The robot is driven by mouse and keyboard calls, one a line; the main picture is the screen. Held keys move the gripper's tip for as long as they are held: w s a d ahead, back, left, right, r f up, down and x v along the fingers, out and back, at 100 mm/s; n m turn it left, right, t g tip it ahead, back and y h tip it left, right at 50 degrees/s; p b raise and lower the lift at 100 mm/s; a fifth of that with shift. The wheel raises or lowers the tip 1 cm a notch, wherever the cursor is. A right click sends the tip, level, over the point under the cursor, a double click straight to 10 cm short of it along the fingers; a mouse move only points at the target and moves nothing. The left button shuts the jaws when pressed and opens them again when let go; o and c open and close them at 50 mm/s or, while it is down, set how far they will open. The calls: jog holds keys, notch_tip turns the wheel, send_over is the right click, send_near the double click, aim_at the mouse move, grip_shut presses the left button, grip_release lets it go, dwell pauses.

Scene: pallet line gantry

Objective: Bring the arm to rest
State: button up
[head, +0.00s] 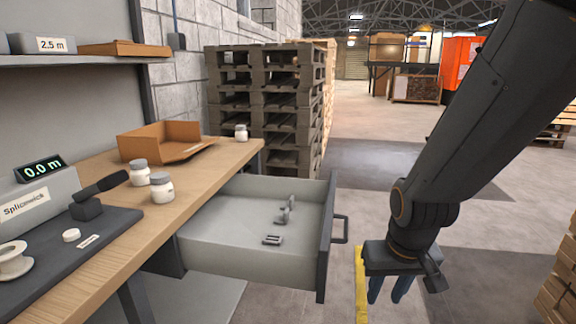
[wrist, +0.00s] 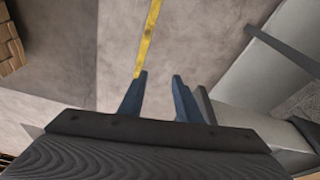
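My dark arm comes down from the top right in the head view and ends in my gripper (head: 388,296), which points at the floor. My gripper hangs to the right of the open drawer (head: 215,250), clear of its handle (head: 341,229) in the picture. In the wrist view my gripper (wrist: 159,76) shows two blue fingers standing apart, with only bare floor between their tips. It is open and holds nothing.
The drawer holds small metal parts and juts from the wooden workbench (head: 105,264). White jars (head: 162,187) and an open cardboard box (head: 160,142) stand on the bench. Stacked pallets (head: 285,101) rise behind. A yellow floor line (head: 361,285) runs beside my gripper; open floor lies beyond.

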jog(key=s+a+r+n+g, duration=0.3)
jog(key=s+a+r, duration=0.5)
jog(key=s+a, duration=0.3)
jog(key=d+r+m+p, duration=0.2)
jog(key=d+r+p, duration=0.6)
jog(key=p, duration=0.8)
jog(key=shift+s+d+m+p, duration=0.3)
jog(key=shift+d+m+p, duration=0.1)
jog(key=shift+d, duration=0.8)
jog(key=shift+s, duration=0.1)
